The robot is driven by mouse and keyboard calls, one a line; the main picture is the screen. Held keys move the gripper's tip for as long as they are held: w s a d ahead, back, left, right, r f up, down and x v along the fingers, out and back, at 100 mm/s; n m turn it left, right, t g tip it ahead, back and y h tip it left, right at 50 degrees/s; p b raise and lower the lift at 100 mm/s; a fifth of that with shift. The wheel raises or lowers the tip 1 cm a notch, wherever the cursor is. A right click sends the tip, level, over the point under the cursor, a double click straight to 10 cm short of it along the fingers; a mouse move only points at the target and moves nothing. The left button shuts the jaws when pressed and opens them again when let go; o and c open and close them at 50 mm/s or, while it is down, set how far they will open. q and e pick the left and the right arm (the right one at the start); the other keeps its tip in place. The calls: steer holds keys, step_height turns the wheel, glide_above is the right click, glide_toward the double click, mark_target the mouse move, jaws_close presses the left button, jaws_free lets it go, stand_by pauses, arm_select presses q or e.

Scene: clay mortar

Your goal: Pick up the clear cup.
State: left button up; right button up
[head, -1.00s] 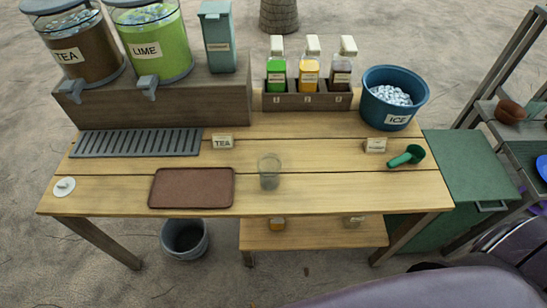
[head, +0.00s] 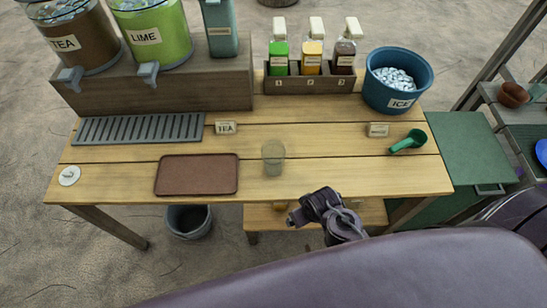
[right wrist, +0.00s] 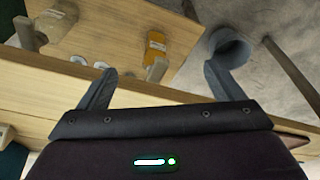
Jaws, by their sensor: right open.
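The clear cup (head: 273,158) stands upright on the wooden table (head: 330,180), just right of the brown tray (head: 197,175). My right gripper (head: 305,207) is by the table's front edge, to the right of and nearer than the cup, and apart from it. In the right wrist view its two fingers (right wrist: 160,78) are spread wide with nothing between them. I cannot make out the cup in that view. My left gripper is not in view.
A tea sign (head: 226,127), green scoop (head: 408,142) and blue ice bucket (head: 397,80) stand behind or right of the cup. A bottle rack (head: 312,85) is at the back. A grey bucket (right wrist: 230,47) is below. Tabletop around the cup is clear.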

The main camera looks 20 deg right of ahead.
steer(key=w+a+r+t+p, duration=0.15)
steer(key=w+r, duration=0.25)
steer(key=r, duration=1.1)
steer(key=t+p, duration=0.1)
steer(key=t, duration=0.1)
glide_toward(270, 155)
steer(key=f, duration=0.1)
steer(key=shift+m, duration=0.4)
steer(key=shift+p+x, duration=0.6)
steer(key=shift+x, duration=1.5)
steer(key=shift+w+d+r, duration=0.1)
steer(key=shift+c, duration=0.5)
steer(key=c, duration=1)
